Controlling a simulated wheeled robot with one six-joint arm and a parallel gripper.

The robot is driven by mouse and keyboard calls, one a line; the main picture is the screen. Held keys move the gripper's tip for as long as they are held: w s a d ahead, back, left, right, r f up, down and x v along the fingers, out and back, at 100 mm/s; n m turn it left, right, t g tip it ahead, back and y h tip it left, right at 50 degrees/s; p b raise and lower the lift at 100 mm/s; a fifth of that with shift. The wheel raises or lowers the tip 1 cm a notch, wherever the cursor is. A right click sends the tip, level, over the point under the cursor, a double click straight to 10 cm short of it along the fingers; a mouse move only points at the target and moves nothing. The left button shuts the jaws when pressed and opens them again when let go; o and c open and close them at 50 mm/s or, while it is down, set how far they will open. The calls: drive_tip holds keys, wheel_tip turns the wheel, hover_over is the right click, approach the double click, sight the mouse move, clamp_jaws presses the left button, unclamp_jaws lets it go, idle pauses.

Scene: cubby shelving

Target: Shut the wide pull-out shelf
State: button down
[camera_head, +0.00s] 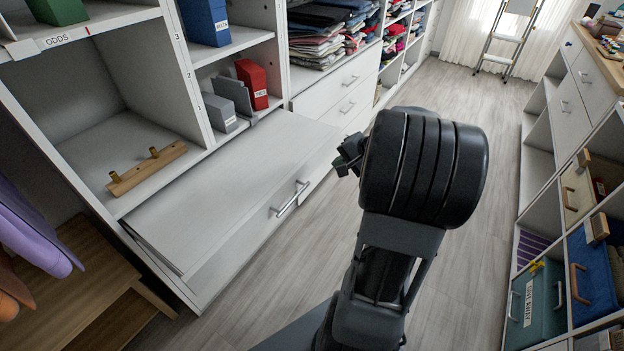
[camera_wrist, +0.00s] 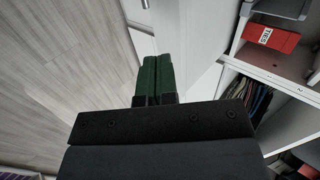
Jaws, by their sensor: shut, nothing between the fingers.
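The wide pull-out shelf (camera_head: 215,175) is a flat white board standing out from the cubby unit at left in the head view, above a white drawer front with a metal bar handle (camera_head: 291,198). A pale flat surface, likely the same shelf (camera_wrist: 190,35), shows beyond the fingers in the wrist view. My gripper (camera_head: 345,160) is near the shelf's far right end in the head view, partly hidden by my dark wrist. In the wrist view its green fingers (camera_wrist: 152,80) are together and empty. Whether they touch the shelf, I cannot tell.
A wooden peg rail (camera_head: 147,168) lies in the cubby behind the shelf. Grey and red boxes (camera_head: 252,84) stand in the compartment to its right. Drawers with handles (camera_head: 350,80) continue beyond. The aisle floor (camera_head: 480,200) is clear, with shelving along the right.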

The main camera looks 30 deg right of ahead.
sight(303, 168)
drive_tip(key=b+x, duration=0.1)
drive_tip(key=x, duration=0.7)
drive_tip(key=w+b+x, duration=0.1)
drive_tip(key=x, duration=0.2)
drive_tip(key=shift+w+d+b, duration=0.25)
drive_tip(key=shift+w+b, duration=0.05)
drive_tip(key=shift+w+a+r, duration=0.1)
drive_tip(key=shift+w+a, duration=0.2)
drive_tip(key=shift+w, duration=0.5)
